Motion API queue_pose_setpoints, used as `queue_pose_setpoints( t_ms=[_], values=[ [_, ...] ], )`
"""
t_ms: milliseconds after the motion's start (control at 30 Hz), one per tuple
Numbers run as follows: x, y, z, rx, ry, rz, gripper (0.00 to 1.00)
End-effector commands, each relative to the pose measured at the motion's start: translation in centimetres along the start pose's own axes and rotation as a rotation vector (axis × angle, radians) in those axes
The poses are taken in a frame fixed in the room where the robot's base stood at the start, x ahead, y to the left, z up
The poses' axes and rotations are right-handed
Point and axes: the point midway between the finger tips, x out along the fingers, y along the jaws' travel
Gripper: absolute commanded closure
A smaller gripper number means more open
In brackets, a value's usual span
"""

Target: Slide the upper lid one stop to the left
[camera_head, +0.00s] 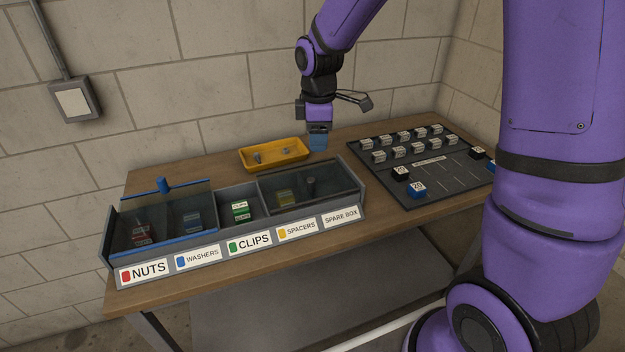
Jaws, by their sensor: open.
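A long grey bin (110,243) with labelled compartments stands on the wooden table. A clear lid with blue edges (165,239) and a blue knob (163,185) covers the NUTS and WASHERS compartments at the left. A dark-framed clear lid (335,178) with a dark knob (310,184) covers SPACERS and SPARE BOX at the right. The CLIPS compartment between them is uncovered. The blue-edged lid looks the higher one. My gripper (318,139) is open behind the bin, apart from both lids. Blue shows at its tip; I cannot tell whether this is a finger or another thing.
A yellow tray (248,163) with small parts lies behind the bin, left of my gripper. A dark board (440,184) with several labelled blocks lies at the right. A narrow strip of table (225,264) is clear in front of the bin. A wall stands behind.

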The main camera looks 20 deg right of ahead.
Motion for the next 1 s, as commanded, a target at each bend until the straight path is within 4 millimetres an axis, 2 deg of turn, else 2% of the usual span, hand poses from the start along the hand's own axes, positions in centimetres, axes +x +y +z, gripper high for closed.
queue_pose_setpoints(
  t_ms=[33, 100, 467, 800, 1000],
  values=[
    [1.3, 0.5, -0.5, -0.037, -0.003, -0.016, 0.47],
    [2.7, 0.9, -1.0, -0.084, -0.003, -0.031, 0.47],
    [5.9, 1.5, -1.7, -0.157, -0.003, -0.052, 0.47],
    [11.7, 1.1, -1.7, -0.156, -0.004, -0.053, 0.47],
    [14.3, 1.0, -1.6, -0.155, -0.003, -0.051, 0.47]
  ],
)
